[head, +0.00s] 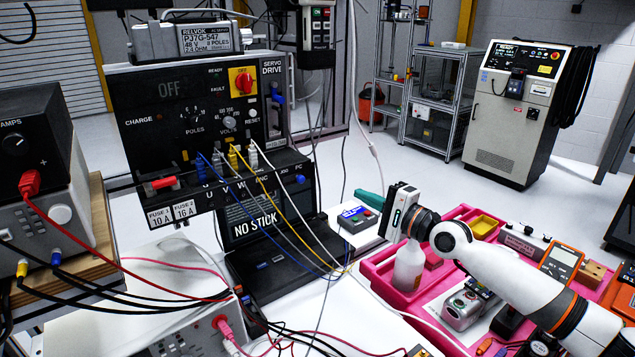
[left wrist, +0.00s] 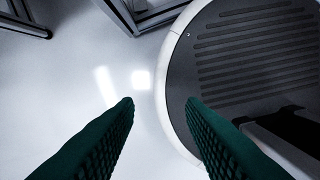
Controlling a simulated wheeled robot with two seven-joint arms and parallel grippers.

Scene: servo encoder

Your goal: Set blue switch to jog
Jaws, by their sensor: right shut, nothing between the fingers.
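The black servo drive (head: 150,95) stands at the left centre of the head view, its display reading OFF. A panel on the black unit below it (head: 292,190) carries small labels, one seeming to read JOG. A blue part (head: 278,97) shows on the drive's right side; I cannot tell whether it is the blue switch, nor read any switch position. My right gripper (head: 366,198) is shut and empty, its green fingers pointing left, to the right of the black unit and apart from it. My left gripper (left wrist: 160,103) is open and empty above the floor in the left wrist view.
Blue, yellow and white cables (head: 262,185) hang across the front of the black unit. A pink tray (head: 385,270) with a bottle is below my right arm. Red and black leads cross the left front.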

